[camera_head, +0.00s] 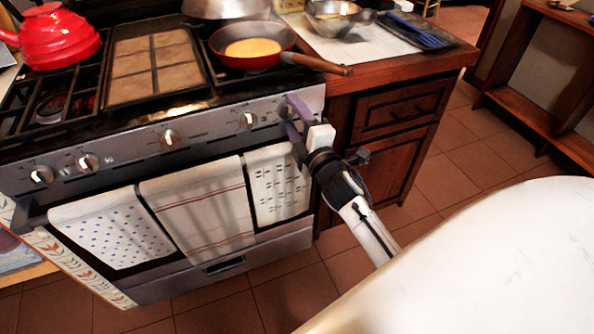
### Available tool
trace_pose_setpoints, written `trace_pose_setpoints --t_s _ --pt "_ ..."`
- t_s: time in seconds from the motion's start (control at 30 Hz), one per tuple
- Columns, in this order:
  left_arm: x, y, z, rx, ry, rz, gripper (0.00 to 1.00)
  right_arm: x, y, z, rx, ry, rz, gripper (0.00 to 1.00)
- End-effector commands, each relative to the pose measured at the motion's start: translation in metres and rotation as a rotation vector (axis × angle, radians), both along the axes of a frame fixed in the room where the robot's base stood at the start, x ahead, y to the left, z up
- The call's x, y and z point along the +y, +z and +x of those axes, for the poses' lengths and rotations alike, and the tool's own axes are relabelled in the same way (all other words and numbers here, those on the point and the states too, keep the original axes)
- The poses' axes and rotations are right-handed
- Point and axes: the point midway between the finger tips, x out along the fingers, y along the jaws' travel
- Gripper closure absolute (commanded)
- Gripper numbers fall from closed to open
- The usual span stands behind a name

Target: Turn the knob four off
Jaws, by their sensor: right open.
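The stove front panel (205,128) carries a row of several white knobs. The left pair (41,175) sits at the panel's left end, and a middle knob (170,138) is near its centre. Another knob (247,120) is right of centre, and the rightmost knob (285,109) is by the panel's right end. No label tells me which is knob four. My right gripper (293,118) is open, its purple fingers at the rightmost knob, which they partly hide. I cannot tell whether they touch it. My left gripper is out of view.
A frying pan (262,62) with yellow food sits on the stove, its handle reaching right over the counter. A red kettle (52,36) stands at the left. Towels (197,208) hang on the oven rail below the knobs. A wooden cabinet (400,115) stands to the right.

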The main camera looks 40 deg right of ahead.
Motion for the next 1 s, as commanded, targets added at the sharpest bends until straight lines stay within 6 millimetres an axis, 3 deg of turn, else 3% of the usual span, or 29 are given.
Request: trace_pose_setpoints --t_s 0.2,0.5,0.87,1.0 --pt "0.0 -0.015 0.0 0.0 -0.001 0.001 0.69 0.0 0.001 0.0 0.121 0.001 -0.513 0.46" --pt "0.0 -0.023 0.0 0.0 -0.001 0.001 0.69 0.002 0.004 0.0 0.258 0.0 -1.081 0.46" --pt "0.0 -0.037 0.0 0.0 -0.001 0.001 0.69 0.004 0.004 0.001 0.388 -0.002 -1.625 0.46" --pt "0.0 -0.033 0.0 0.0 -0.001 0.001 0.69 0.011 0.004 -0.025 0.4 0.004 -1.654 0.46"
